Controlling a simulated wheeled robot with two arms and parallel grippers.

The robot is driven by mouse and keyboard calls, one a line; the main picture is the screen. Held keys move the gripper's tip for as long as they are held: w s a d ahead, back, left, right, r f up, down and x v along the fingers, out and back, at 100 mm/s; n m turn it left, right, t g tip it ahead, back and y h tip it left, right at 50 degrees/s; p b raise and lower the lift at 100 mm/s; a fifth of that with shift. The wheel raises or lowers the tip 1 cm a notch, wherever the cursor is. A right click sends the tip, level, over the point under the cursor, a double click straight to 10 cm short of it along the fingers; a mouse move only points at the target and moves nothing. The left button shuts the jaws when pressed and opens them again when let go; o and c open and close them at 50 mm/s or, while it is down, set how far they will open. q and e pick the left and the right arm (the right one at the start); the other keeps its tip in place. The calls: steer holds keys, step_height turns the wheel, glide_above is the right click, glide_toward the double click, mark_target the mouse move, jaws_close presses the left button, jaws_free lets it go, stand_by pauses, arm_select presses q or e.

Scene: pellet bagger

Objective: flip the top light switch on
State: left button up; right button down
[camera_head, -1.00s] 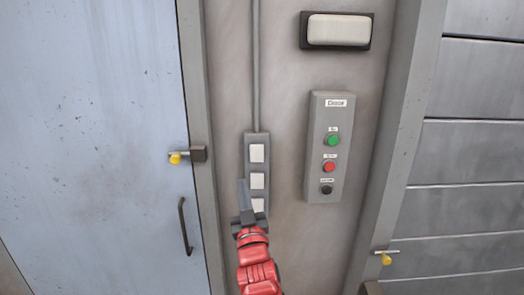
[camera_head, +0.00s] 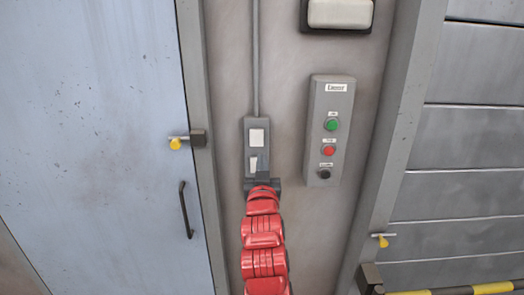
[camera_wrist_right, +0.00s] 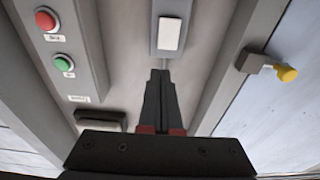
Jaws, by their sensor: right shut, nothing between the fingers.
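The grey switch panel (camera_head: 246,136) is on the wall between the blue door and the button box, with white rocker switches in a column. The top light switch (camera_head: 256,137) is fully visible; the one below it (camera_head: 253,163) is partly covered by my right gripper. The lower part of the panel is hidden behind the gripper and red arm. My right gripper (camera_head: 262,161) is shut and empty, its tips just below the top switch in the head view. In the wrist view, the shut fingers (camera_wrist_right: 160,75) point toward the top switch (camera_wrist_right: 170,33); contact cannot be told.
A button box (camera_head: 318,130) with green, red and black buttons is right of the panel. A wall lamp (camera_head: 339,13) is above it. The blue door (camera_head: 95,130) with a yellow-tipped latch (camera_head: 175,143) is on the left. A grey slatted shutter (camera_head: 460,190) is on the right.

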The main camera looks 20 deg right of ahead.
mark_target(262, 130)
steer(key=p+x, duration=0.2)
steer(key=x, duration=0.4)
steer(key=p+x, duration=0.3)
steer(key=x, duration=0.3)
steer(key=shift+r+p, duration=0.25)
steer(key=shift+p, duration=0.1)
steer(key=shift+w+d+f, duration=0.15)
steer(key=shift+w, duration=0.2)
